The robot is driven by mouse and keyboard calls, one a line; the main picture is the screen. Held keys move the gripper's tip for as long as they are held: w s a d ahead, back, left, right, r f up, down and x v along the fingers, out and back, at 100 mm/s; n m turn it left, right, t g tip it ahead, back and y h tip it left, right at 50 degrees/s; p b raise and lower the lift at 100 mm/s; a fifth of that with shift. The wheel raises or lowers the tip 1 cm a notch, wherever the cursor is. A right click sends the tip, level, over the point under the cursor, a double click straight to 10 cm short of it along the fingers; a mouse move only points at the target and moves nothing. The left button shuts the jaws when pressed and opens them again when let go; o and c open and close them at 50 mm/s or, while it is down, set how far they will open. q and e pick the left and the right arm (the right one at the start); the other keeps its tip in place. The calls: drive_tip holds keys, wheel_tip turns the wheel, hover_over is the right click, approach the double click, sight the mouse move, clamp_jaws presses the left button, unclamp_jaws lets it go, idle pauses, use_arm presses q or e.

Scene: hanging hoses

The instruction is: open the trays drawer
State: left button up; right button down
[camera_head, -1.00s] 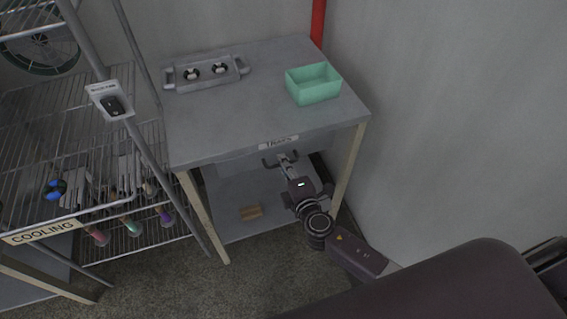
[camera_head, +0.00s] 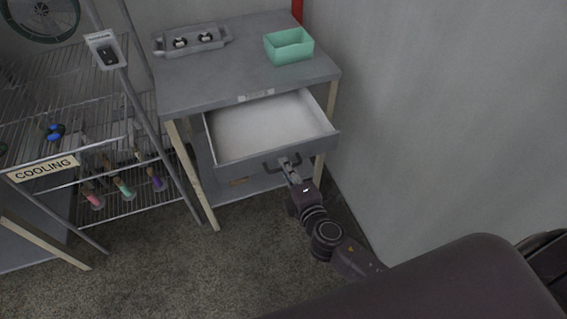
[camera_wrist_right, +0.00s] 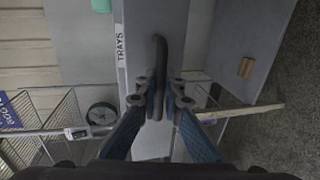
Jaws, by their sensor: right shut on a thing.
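The trays drawer (camera_head: 240,158) is pulled out from under the grey table's top. Its pale inside shows and looks empty. The label reading TRAYS shows in the right wrist view (camera_wrist_right: 119,45); in the head view it is small on the table's front edge (camera_head: 256,95). My right gripper (camera_head: 288,164) is shut on the dark drawer handle (camera_head: 270,168) at the drawer's front. In the right wrist view the handle (camera_wrist_right: 160,55) runs between the fingers of my right gripper (camera_wrist_right: 160,92). My left gripper is in neither view.
On the grey table (camera_head: 235,70) stand a grey tray (camera_head: 193,40) with two small parts and a green box (camera_head: 289,46). A wire rack labelled COOLING (camera_head: 45,168) stands left. A wall closes the right side. Floor is clear in front.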

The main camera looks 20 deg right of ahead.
drive_tip(key=shift+s, duration=0.45)
drive_tip(key=c, duration=2.3)
unclamp_jaws()
drive_tip(key=shift+c, duration=0.2)
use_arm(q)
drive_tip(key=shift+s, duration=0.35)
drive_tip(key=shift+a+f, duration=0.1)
use_arm(e)
drive_tip(key=v, duration=1.2)
